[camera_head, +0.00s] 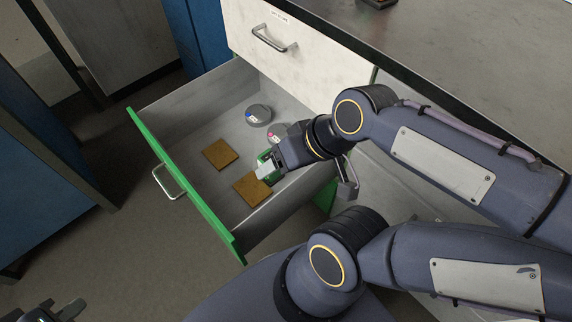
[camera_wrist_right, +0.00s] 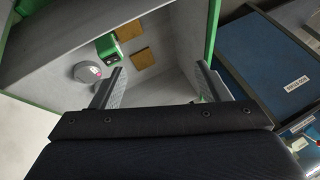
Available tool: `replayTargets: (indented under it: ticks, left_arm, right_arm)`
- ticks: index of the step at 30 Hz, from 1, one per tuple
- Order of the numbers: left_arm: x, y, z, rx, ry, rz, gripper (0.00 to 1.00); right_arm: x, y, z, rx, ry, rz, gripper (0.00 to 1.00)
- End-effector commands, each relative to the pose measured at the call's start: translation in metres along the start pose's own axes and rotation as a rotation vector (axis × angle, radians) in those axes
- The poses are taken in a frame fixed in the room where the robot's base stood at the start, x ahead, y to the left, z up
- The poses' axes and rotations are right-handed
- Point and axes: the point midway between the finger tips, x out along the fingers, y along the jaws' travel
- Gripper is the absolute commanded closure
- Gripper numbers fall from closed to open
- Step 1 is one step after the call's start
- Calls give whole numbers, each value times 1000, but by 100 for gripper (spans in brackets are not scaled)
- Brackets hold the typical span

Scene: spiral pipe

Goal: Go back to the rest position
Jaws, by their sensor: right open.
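My right gripper (camera_wrist_right: 160,88) is open and empty in the right wrist view, its two fingers apart above the open drawer (camera_wrist_right: 45,60). In the head view my right arm reaches from the right over this drawer (camera_head: 184,118), and its fingers are only partly visible. A green block-like thing (camera_wrist_right: 106,45) lies in the drawer in the wrist view. My left gripper (camera_head: 55,311) shows only as a dark piece at the bottom left corner of the head view; its fingertips are mostly cut off.
The drawer holds two brown square pieces (camera_head: 219,154) (camera_head: 252,188) and round grey tins (camera_head: 258,115). Its green front (camera_head: 185,185) has a metal handle (camera_head: 168,181). A closed white drawer (camera_head: 300,50) and a dark countertop (camera_head: 450,50) stand beyond. Blue cabinets (camera_head: 40,160) stand left.

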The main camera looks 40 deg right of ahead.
Motion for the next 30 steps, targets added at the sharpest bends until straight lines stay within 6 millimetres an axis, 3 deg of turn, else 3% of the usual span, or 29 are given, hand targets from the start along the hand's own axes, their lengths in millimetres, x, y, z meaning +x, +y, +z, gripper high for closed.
replayTargets:
  ticks: [6,13,17,23,30]
  left_arm:
    - [0,0,0,0,0,0,100]
    - [-1,0,0,0,0,0,100]
    - [-10,5,-5,0,0,0,100]
    - [-56,25,-28,0,0,0,100]
    - [-140,64,-71,0,1,0,100]
  right_arm:
    - [-4,-5,12,7,39,-8,31]
    - [-4,-5,11,6,38,-9,31]
    - [-14,-10,6,6,38,-9,31]
    - [-61,-30,-15,6,39,-9,31]
    - [-147,-67,-55,6,39,-9,31]
